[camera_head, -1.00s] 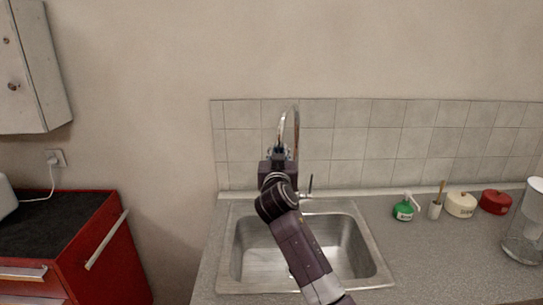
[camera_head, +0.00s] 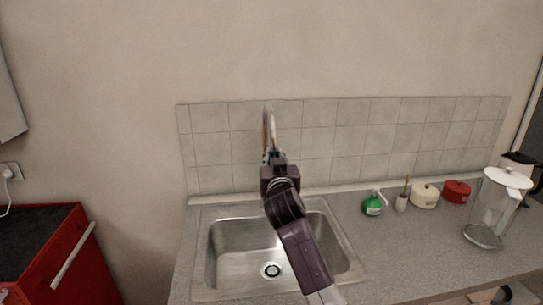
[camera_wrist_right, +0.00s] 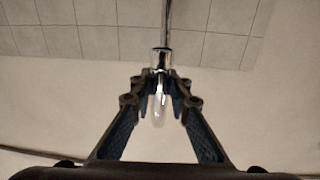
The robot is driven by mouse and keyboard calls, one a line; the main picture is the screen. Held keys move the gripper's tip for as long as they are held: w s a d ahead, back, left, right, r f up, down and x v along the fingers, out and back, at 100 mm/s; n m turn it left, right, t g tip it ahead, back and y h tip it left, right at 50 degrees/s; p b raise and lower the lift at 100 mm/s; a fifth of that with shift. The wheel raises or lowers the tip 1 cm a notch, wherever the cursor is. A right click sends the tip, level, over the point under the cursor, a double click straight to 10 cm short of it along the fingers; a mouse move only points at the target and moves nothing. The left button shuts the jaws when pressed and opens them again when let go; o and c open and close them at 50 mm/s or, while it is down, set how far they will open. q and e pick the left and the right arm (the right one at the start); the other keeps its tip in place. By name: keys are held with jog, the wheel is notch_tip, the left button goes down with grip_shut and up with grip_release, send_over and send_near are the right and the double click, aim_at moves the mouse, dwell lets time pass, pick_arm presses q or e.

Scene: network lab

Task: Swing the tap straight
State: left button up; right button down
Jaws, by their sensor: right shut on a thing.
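The chrome tap (camera_head: 266,122) rises behind the sink as a tall, narrow arch. Its lower part is hidden behind my right arm. My right gripper (camera_head: 275,158) is at the near, lower end of the spout, above the back of the sink. In the right wrist view the spout end (camera_wrist_right: 161,58) lies between the two fingers of my right gripper (camera_wrist_right: 160,87), which are shut on it. A pale, shiny piece shows between the fingers below the chrome collar. The steel sink (camera_head: 212,285) lies below, with a drain in its floor. My left gripper is out of view.
On the counter (camera_head: 400,250), right of the sink, stand a green soap bottle (camera_head: 372,205), a brush holder (camera_head: 402,202), a cream pot (camera_head: 424,197), a red pot (camera_head: 457,192) and a clear jug (camera_head: 492,212). A red cabinet (camera_head: 75,270) stands at left. The tiled wall (camera_head: 350,140) is behind.

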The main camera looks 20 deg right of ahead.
jog(key=shift+d, duration=0.1)
jog(key=c, duration=1.8)
grip_release()
jog(key=shift+s, duration=0.15)
jog(key=shift+c, duration=0.2)
jog(key=v, duration=1.2)
jog(key=shift+r, duration=0.1)
